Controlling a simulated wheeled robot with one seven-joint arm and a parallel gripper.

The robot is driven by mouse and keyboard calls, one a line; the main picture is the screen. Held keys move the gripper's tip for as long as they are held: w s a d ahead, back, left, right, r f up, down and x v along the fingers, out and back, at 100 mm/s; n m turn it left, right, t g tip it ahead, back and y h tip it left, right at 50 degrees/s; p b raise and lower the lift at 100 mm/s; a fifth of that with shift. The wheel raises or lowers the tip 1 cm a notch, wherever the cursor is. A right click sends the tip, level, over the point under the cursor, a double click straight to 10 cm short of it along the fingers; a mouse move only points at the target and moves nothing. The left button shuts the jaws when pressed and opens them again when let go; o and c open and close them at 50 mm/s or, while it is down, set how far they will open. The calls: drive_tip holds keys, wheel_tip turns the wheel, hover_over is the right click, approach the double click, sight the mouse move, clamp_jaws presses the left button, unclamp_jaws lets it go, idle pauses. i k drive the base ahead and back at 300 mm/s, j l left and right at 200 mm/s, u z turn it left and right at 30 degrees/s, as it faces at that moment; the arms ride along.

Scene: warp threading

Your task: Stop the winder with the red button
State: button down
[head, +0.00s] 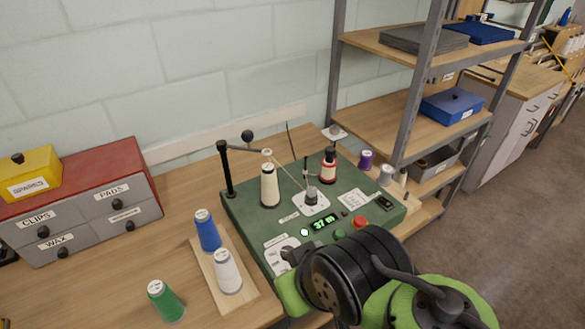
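The winder (250,225) is a green box on the wooden bench, carrying a cream thread cone (269,188), a small bobbin on a white plate (311,203) and a lit green display (325,222). The red button (360,222) sits on its top, right of the display, with a green button (339,234) closer to me. Both look uncovered. My black and green arm covers the winder's near right part, just below the buttons. My gripper's fingers cannot be made out, so I cannot tell whether they are open or shut.
Blue (208,232) and white (227,272) spools stand on a wooden board left of the winder, with a green spool (166,302) nearby. A red-topped drawer cabinet (85,200) stands left. A metal-framed shelf (420,110) rises behind right. A black post (227,170) stands at the winder's left edge.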

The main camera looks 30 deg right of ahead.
sight(360, 221)
drive_tip(key=l+z, duration=0.3)
drive_tip(key=z, duration=0.15)
drive_tip(key=l+z, duration=0.25)
drive_tip(key=z, duration=0.25)
